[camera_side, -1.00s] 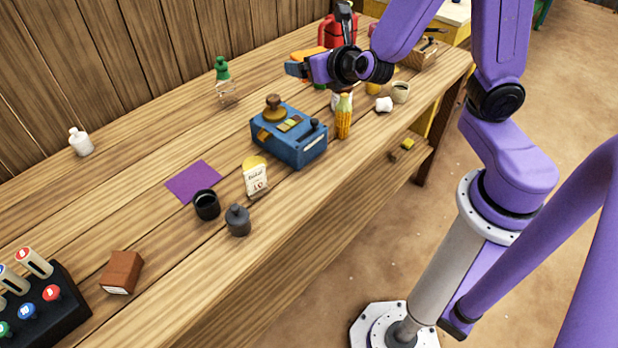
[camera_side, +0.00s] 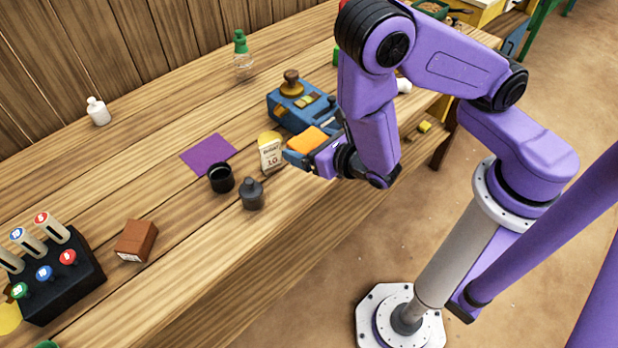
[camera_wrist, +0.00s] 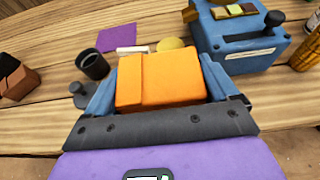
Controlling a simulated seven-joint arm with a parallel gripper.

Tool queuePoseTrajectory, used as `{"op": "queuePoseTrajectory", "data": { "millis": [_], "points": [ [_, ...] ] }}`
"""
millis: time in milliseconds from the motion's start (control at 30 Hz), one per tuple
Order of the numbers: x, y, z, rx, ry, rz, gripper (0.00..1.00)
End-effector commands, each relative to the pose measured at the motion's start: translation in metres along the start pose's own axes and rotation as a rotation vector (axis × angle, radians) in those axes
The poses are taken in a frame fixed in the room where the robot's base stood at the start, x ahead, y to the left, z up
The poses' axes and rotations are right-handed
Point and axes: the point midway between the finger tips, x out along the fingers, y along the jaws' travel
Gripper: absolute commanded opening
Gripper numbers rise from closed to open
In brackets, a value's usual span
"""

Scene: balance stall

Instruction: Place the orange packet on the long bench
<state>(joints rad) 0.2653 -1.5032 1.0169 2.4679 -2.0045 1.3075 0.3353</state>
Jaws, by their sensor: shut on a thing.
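The orange packet (camera_side: 307,139) is held by my gripper (camera_side: 300,155) in the side view, near the front edge of the long bench (camera_side: 215,235). In the wrist view, the orange packet (camera_wrist: 160,80) sits between the two blue fingers of my gripper (camera_wrist: 158,85), one finger along each side. The bench top (camera_wrist: 45,115) shows beyond it. The packet appears to be above the bench top, but its underside is hidden, so I cannot tell the gap.
A blue machine (camera_side: 290,105) stands just behind the packet. A purple cloth (camera_side: 208,154) lies flat. Bare wood lies between the brown box (camera_side: 136,240) and the dark bottle.

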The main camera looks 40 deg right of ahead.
Motion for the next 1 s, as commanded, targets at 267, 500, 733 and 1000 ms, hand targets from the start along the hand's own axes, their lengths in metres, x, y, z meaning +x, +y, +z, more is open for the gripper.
{"op": "queuePoseTrajectory", "data": {
  "millis": [267,500,733,1000],
  "points": [
    [0.008,0.002,-0.026,-0.004,-0.001,0.009,0.51],
    [0.016,0.002,-0.045,-0.002,-0.001,0.008,0.51],
    [0.024,0.001,-0.065,-0.003,0.000,0.008,0.51],
    [0.030,0.002,-0.079,-0.002,-0.001,0.009,0.51]
  ]
}}
